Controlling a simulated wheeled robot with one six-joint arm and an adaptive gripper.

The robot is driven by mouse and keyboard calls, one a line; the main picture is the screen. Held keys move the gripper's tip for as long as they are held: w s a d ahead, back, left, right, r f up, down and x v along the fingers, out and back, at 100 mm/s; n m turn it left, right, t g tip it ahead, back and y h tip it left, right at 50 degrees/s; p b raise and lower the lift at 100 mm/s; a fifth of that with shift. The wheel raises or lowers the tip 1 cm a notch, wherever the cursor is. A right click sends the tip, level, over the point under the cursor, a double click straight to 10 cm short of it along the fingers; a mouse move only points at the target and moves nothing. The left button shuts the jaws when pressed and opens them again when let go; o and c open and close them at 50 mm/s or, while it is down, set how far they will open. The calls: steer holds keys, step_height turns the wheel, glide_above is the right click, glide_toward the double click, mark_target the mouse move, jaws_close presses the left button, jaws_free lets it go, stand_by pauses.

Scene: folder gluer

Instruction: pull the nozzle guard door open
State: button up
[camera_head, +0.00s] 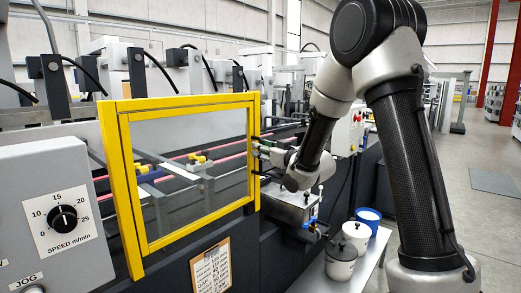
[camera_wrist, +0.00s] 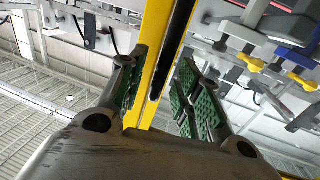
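The nozzle guard door (camera_head: 186,240) is a clear panel in a yellow frame on the machine's front. Its right edge carries a slim dark upright handle. I cannot tell for sure whether the door is fully shut or slightly ajar. My gripper (camera_head: 262,155) is at that right edge, about mid-height. In the wrist view, my gripper (camera_wrist: 165,70) has its two green-padded fingers apart, one on each side of the yellow door edge (camera_wrist: 156,40) and the dark handle (camera_wrist: 178,40). Gaps show between the pads and the handle. The arm hides part of the area right of the door.
A grey control box with a speed dial (camera_head: 63,218) juts out left of the door. A clipboard (camera_head: 211,267) hangs below it. White tubs (camera_head: 341,262) and a blue-rimmed bucket (camera_head: 368,218) stand on a bench at lower right. Open floor lies farther right.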

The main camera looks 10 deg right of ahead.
steer(key=shift+w+a, duration=0.35)
steer(key=shift+w, duration=0.3)
jaws_close()
